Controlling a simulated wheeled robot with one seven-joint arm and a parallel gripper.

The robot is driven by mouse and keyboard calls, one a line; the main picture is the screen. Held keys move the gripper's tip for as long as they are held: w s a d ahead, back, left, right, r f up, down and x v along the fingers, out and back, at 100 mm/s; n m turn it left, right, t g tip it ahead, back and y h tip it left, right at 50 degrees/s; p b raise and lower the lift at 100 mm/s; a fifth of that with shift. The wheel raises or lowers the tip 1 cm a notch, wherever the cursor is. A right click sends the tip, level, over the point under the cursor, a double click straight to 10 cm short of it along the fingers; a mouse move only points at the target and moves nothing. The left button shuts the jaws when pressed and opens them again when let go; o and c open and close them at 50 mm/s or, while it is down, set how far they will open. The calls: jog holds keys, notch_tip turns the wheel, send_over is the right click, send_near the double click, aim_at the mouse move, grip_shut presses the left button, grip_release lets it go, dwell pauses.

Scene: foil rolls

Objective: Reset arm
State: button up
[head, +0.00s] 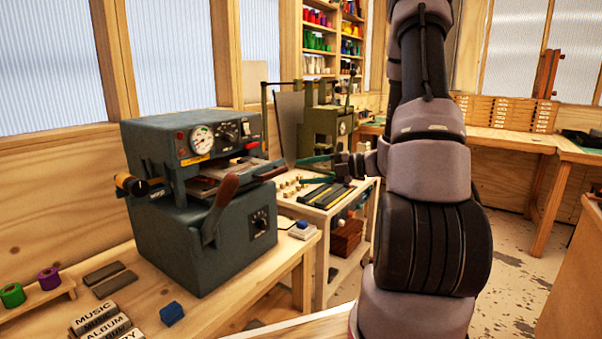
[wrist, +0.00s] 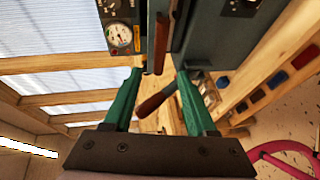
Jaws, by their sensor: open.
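My gripper (head: 302,171) has green fingers, which stand apart with nothing held between them. In the head view it is to the right of the grey foil press and points left toward it. In the wrist view my gripper (wrist: 157,78) faces the press, and a brown-handled lever (wrist: 157,101) shows between the fingers. The grey press (head: 205,200) stands on the wooden bench with a gauge, knobs and a brown lever on its front. A green foil roll (head: 12,294) and a purple foil roll (head: 49,279) sit on a small wooden holder at the far left.
Lettered blocks (head: 103,322), dark bars (head: 108,280) and a blue block (head: 172,313) lie on the bench. A side table (head: 335,196) with small pieces and a second machine (head: 325,130) stand behind. Shelves of colored rolls (head: 318,40) are at the back. Floor is open at right.

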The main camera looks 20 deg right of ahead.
dwell(0.3)
jog(key=s+a+r+n+g+h, duration=0.2)
jog(key=s+a+r+n+g, duration=0.15)
jog(key=s+n, duration=0.45)
jog(key=s+a+r+n+g+h, duration=0.3)
jog(key=s+a+r+n, duration=0.15)
jog(key=n, duration=0.75)
jog(key=s+d+r+n+t+h, duration=0.2)
jog(key=s+r+n+h, duration=0.1)
jog(key=n, duration=0.6)
jog(key=s+d+r+n+t+h, duration=0.1)
jog(key=s+r+n+t+h, duration=0.2)
jog(key=r+n, duration=0.4)
jog(key=shift+s+d+r+n+h, duration=0.35)
jog(key=shift+s+n, duration=0.5)
jog(key=shift+n, duration=0.65)
jog(key=shift+f+t, duration=0.1)
jog(key=shift+t, duration=0.15)
